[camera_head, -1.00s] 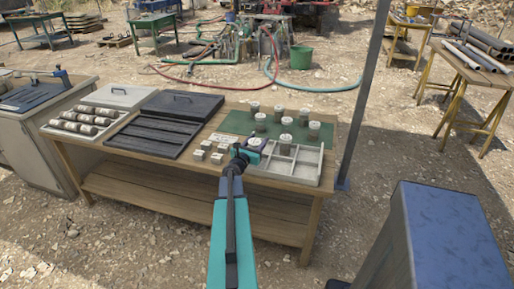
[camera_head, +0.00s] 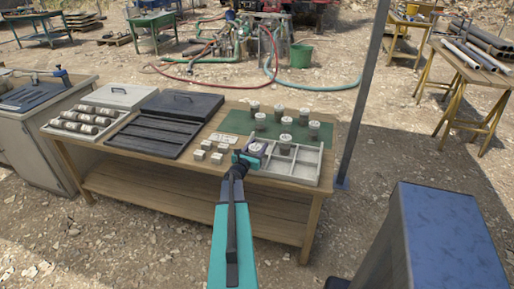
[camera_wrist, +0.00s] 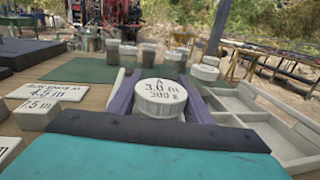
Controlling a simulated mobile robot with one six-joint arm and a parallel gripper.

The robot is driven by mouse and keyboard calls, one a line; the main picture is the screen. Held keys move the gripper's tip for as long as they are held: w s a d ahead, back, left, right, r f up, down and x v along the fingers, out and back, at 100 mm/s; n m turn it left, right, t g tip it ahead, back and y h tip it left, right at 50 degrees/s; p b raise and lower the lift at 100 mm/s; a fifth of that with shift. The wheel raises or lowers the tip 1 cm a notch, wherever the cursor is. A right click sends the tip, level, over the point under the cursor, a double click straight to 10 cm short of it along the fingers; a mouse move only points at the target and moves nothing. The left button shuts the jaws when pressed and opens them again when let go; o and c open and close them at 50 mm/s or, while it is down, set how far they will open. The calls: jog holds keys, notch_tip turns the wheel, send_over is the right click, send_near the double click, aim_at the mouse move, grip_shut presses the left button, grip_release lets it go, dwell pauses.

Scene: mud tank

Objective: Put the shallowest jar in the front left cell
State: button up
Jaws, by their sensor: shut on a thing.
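My gripper (camera_head: 247,160) is shut on a white-lidded jar (camera_head: 257,148) at the left end of the divided tray (camera_head: 285,179). Several other white-lidded jars (camera_head: 286,122) stand on the green mat behind the tray, also seen in the wrist view (camera_wrist: 128,55). Their labels cannot be read. The jar's base is hidden.
A dark slotted case (camera_head: 155,132) and a rack of cylinders (camera_head: 80,122) lie further left. A post (camera_head: 362,95) rises beyond the table's right end.

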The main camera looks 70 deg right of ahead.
jog(key=shift+f, duration=0.15)
jog(key=o, duration=1.3)
jog(key=shift+c, duration=0.2)
jog(key=shift+r, duration=0.25)
jog(key=shift+a+f, duration=0.1)
jog(key=shift+a, duration=0.2)
jog(key=w+a+b, duration=0.1)
jog(key=a+b, duration=0.2)
jog(key=a, duration=0.8)
jog(key=shift+a, duration=0.2)
jog(key=shift+w, duration=0.1)
